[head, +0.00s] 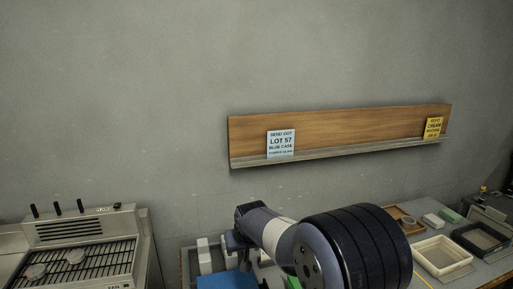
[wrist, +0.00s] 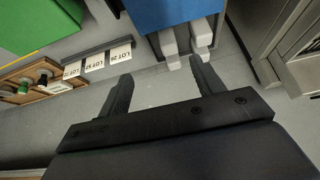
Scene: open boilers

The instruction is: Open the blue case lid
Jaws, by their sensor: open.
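The blue case (wrist: 178,10) shows at the top of the wrist view, cut off by the frame edge. A blue surface (head: 226,281), likely the same case, shows at the bottom edge of the head view, partly cut off. I cannot tell how its lid stands. My gripper (wrist: 162,68) is open and empty in the wrist view, its two fingers spread wide. The right fingertip appears close to the pale blocks beside the blue case; contact cannot be told. In the head view my arm covers part of the bench and the fingers cannot be made out.
Two pale blocks (wrist: 201,33) sit at the blue case's edge. A green case (wrist: 38,22) and lot tags (wrist: 96,62) lie left. A grill (head: 78,254) stands left, trays (head: 442,257) right.

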